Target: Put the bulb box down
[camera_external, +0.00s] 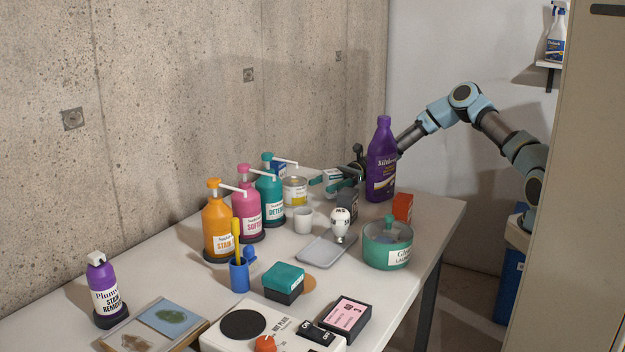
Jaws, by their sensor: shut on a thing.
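My gripper (331,184) reaches in from the right, behind the purple bottle, and is above the far part of the table. It is shut on a small pale box (333,174), which I take to be the bulb box; it is small in view and partly hidden by the fingers. A gap between the box and the tabletop cannot be judged clearly. The white table (190,262) stands along the concrete wall.
A purple bottle (382,160) stands close right of my gripper. A tin (295,191) and teal pump bottle (269,190) are to its left. A white cup (303,221), light bulb (341,222), orange box (402,207) and green pot (387,245) are nearer. The grey tray (322,251) has bare surface.

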